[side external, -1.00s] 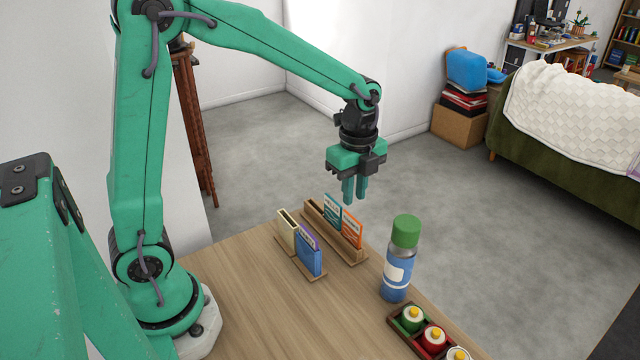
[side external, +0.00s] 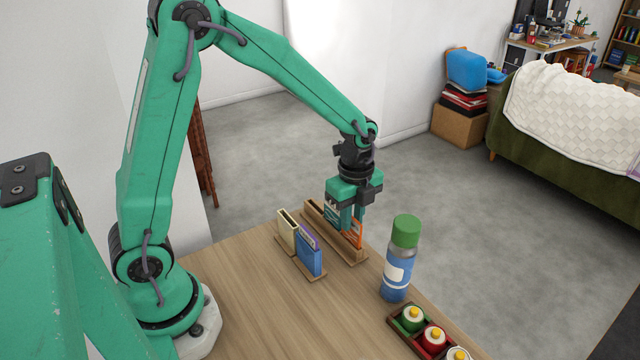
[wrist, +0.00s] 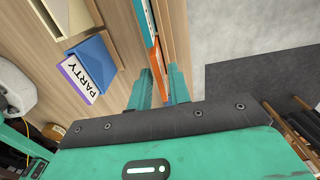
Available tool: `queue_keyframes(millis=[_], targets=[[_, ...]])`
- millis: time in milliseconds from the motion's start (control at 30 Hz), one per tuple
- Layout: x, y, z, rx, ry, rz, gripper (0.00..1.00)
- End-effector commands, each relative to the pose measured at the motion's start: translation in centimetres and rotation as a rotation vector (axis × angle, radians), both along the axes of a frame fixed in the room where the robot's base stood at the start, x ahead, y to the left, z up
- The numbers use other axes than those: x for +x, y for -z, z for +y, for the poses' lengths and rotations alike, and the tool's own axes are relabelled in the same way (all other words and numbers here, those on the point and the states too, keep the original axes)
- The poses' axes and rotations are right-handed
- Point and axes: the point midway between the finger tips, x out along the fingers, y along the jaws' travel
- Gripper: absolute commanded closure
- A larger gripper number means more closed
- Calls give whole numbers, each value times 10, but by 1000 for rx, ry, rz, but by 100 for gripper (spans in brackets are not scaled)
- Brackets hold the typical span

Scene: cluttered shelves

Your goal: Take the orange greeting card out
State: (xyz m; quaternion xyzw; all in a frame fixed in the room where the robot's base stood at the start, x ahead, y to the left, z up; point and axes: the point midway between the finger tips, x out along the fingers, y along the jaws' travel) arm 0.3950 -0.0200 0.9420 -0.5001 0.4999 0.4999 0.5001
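The orange greeting card (side external: 358,234) stands upright in the long wooden rack (side external: 346,252), partly hidden by my gripper. My gripper (side external: 351,230) points down with its two fingers around the card's upper part. In the wrist view, the fingers (wrist: 161,88) are apart, one on each side of the orange card (wrist: 160,70), with space between them. I cannot tell whether either finger touches it. A teal card (side external: 331,214) stands next to it in the same rack, and it also shows in the wrist view (wrist: 146,22).
A smaller holder (side external: 315,276) with a cream card (side external: 287,229), a purple party card and a blue card (side external: 308,261) stands to the left. A blue bottle with a green cap (side external: 398,262) stands at right, behind a tray of paint bottles (side external: 431,335). The table's front left is clear.

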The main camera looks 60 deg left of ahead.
Motion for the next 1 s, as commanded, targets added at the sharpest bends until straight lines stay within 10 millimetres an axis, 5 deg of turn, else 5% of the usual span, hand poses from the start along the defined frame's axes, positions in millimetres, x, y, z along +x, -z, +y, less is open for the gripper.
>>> queue_keyframes(millis=[167,300,1000], targets=[[0,0,0,0,0,0,81],[0,0,0,0,0,0,100],[0,-5,0,0,0,0,100]])
